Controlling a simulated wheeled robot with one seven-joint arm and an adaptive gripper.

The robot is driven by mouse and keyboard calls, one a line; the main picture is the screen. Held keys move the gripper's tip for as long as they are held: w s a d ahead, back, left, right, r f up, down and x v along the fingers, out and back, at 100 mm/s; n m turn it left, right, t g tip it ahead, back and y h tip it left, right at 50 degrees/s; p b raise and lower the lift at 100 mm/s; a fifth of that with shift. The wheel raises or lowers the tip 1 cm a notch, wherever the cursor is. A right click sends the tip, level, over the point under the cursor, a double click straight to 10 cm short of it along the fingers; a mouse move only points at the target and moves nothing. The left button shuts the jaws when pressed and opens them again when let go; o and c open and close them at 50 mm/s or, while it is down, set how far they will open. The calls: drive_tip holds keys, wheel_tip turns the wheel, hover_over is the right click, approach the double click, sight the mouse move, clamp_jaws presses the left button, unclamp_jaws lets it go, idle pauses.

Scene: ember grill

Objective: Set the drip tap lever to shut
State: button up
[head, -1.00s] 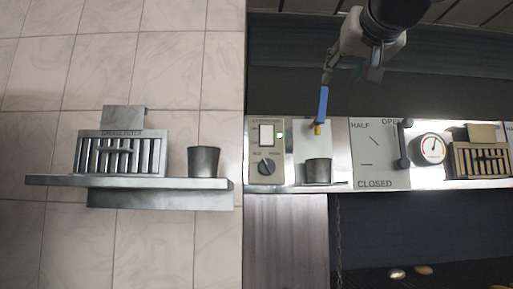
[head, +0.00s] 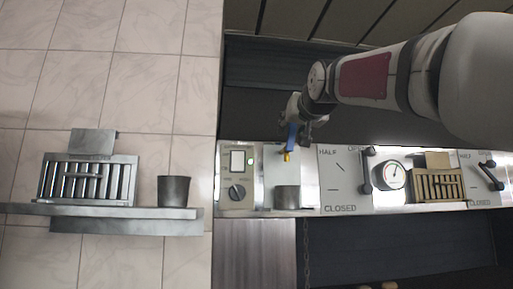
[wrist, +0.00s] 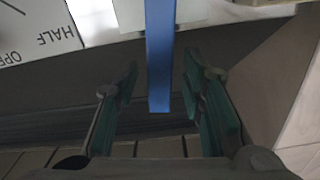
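The drip tap lever is a blue bar (head: 292,137) that stands nearly upright above a small yellow tap piece (head: 287,156) on a pale panel. In the wrist view the blue lever (wrist: 160,40) runs down the middle, between the two green-padded fingers. My gripper (wrist: 160,78) is open around it, with a visible gap on each side. In the head view my gripper (head: 302,128) is at the lever's upper end, and its fingers are partly hidden. A dark metal cup (head: 287,197) stands under the tap.
Left of the tap is a control box (head: 237,178) with a dial. To the right are a HALF/CLOSED plate (head: 340,185) with a dark handle (head: 366,170), a round gauge (head: 391,175) and a slatted unit (head: 437,186). A wall shelf (head: 100,215) holds another cup (head: 173,191).

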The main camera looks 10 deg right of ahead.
clamp_jaws()
drive_tip(key=shift+d+m, duration=0.1)
drive_tip(key=shift+m, duration=0.2)
drive_tip(key=d+f+m, duration=0.4)
drive_tip(key=f+m, duration=0.1)
drive_tip(key=m, duration=1)
drive_tip(key=shift+d+f, duration=0.2)
drive_tip(key=shift+f, duration=0.1)
drive_tip(key=shift+w+f+m, duration=0.1)
drive_tip(key=shift+m, duration=0.2)
idle(0.4)
unclamp_jaws()
